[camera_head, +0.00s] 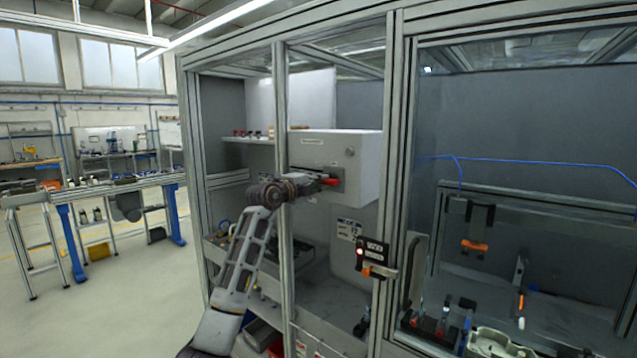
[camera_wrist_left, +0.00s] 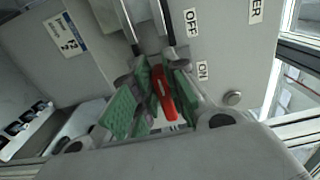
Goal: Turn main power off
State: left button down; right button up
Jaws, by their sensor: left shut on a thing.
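The main power switch is on a light grey cabinet (camera_head: 365,160) inside the framed cell. Its red handle (camera_head: 331,181) sticks out at the front of a dark plate. In the left wrist view the red handle (camera_wrist_left: 163,92) lies between the green pads of my left gripper (camera_wrist_left: 155,98), which is shut on it. The ON label (camera_wrist_left: 202,70) is nearer the handle than the OFF label (camera_wrist_left: 190,22). In the head view my left gripper (camera_head: 308,185) reaches the switch past the frame post. My right gripper is not in view.
Aluminium posts (camera_head: 281,120) frame the opening around my left arm. A shelf (camera_head: 248,139) with small red and dark items is behind. A door latch with an orange part (camera_head: 376,270) sits on the post at right. Workbenches (camera_head: 120,188) stand at far left, with open floor before them.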

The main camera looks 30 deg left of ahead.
pick_arm(q)
jog(key=c, duration=1.4)
grip_release()
jog(key=shift+a, duration=0.1)
jog(key=shift+c, duration=0.2)
jog(key=shift+s, duration=0.15)
jog(key=s, duration=1.1)
jog(key=shift+s+a, duration=0.35)
jog(key=shift+a, duration=0.1)
